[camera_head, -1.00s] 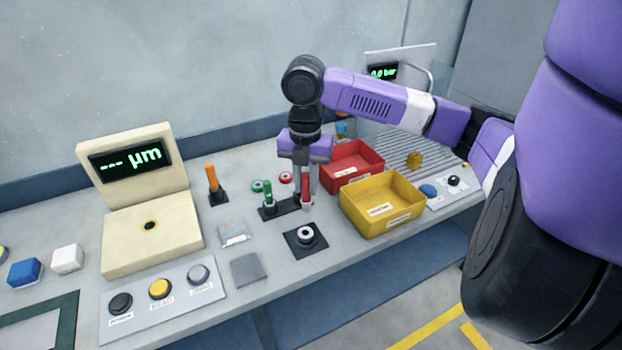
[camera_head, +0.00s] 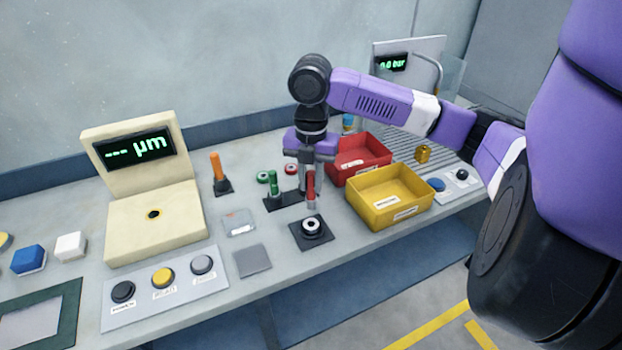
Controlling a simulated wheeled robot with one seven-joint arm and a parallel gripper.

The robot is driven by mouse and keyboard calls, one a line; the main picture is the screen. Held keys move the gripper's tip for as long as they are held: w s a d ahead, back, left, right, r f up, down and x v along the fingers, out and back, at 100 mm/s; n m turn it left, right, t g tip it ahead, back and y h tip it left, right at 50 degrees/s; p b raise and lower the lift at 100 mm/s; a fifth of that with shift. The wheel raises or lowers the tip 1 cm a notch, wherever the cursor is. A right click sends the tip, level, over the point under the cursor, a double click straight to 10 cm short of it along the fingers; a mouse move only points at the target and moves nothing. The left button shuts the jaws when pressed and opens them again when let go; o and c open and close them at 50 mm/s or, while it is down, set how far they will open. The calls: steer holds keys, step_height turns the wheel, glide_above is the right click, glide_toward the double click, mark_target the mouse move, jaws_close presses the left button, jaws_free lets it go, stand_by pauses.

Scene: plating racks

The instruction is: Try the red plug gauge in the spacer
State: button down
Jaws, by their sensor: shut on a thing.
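The red plug gauge (camera_head: 311,184) is upright in my gripper (camera_head: 311,174), which is shut on it. Its lower end is above and behind the spacer as seen here; I cannot tell the exact gap. The spacer (camera_head: 312,226) is a pale ring with a dark hole, on a black square base (camera_head: 298,236) on the bench. A green plug gauge (camera_head: 273,186) stands in a black holder (camera_head: 277,204) just left of my gripper.
A yellow bin (camera_head: 378,212) and a red bin (camera_head: 378,168) stand close on the right. Left are an orange-handled tool (camera_head: 216,172), a µm gauge unit (camera_head: 184,225) and a button panel (camera_head: 150,308). A grey square pad (camera_head: 252,261) lies in front. Green and red rings (camera_head: 263,177) lie behind.

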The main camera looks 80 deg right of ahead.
mark_target(311, 199)
steer(key=shift+f+b, duration=1.9)
steer(key=shift+f, duration=1)
steer(key=shift+f, duration=0.35)
steer(key=shift+r, duration=0.2)
steer(key=shift+r+p, duration=1.65)
steer(key=shift+r, duration=0.75)
